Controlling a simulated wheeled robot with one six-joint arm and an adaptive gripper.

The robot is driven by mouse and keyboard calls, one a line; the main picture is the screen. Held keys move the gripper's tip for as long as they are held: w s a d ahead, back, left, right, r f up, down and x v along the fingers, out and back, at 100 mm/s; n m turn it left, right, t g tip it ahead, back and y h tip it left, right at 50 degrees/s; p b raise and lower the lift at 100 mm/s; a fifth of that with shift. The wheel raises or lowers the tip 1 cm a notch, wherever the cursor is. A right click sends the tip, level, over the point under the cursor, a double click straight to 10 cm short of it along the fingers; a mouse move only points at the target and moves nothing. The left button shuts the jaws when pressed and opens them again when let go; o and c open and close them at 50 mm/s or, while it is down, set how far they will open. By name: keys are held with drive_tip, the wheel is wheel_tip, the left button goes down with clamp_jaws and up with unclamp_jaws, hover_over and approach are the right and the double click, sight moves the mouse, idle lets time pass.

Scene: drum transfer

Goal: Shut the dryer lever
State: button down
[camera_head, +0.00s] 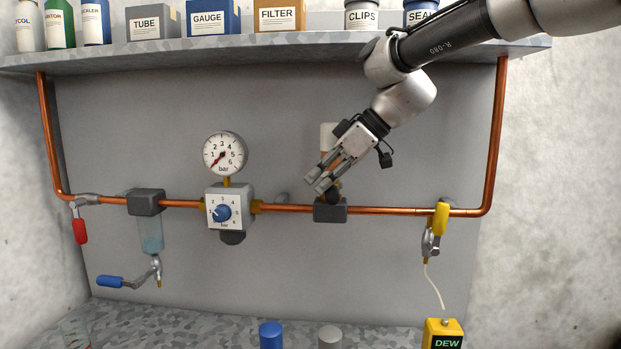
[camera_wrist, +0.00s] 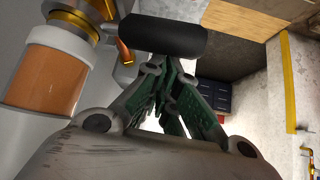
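The dryer's dark block (camera_head: 330,212) sits on the copper pipe, right of centre. Its orange body with a white cap (camera_head: 328,135) rises behind my gripper. The orange body with a pale ring (camera_wrist: 45,80) and brass fitting fills the upper left of the wrist view. A black rounded lever handle (camera_wrist: 163,36) lies crosswise just beyond my fingertips in the wrist view. My gripper (camera_head: 315,184) is in front of the dryer, angled down and left. Its fingers (camera_wrist: 168,80) are drawn together with nothing seen between them. I cannot tell whether they touch the handle.
The regulator (camera_head: 242,193) with its gauge (camera_head: 225,153) stands left of the dryer. A red lever (camera_head: 80,231), blue lever (camera_head: 110,282) and yellow lever (camera_head: 441,219) are on other valves. A shelf (camera_head: 200,53) with boxes runs above. A yellow DEW meter (camera_head: 442,333) stands at lower right.

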sight(336, 189)
drive_tip(key=shift+s+d+f, duration=0.1)
drive_tip(key=shift+s+d, duration=0.05)
drive_tip(key=shift+d, duration=1)
drive_tip(key=shift+w+d, duration=0.15)
drive_tip(key=shift+d, duration=0.55)
drive_tip(key=shift+w+d, duration=0.15)
drive_tip(key=shift+d, duration=0.65)
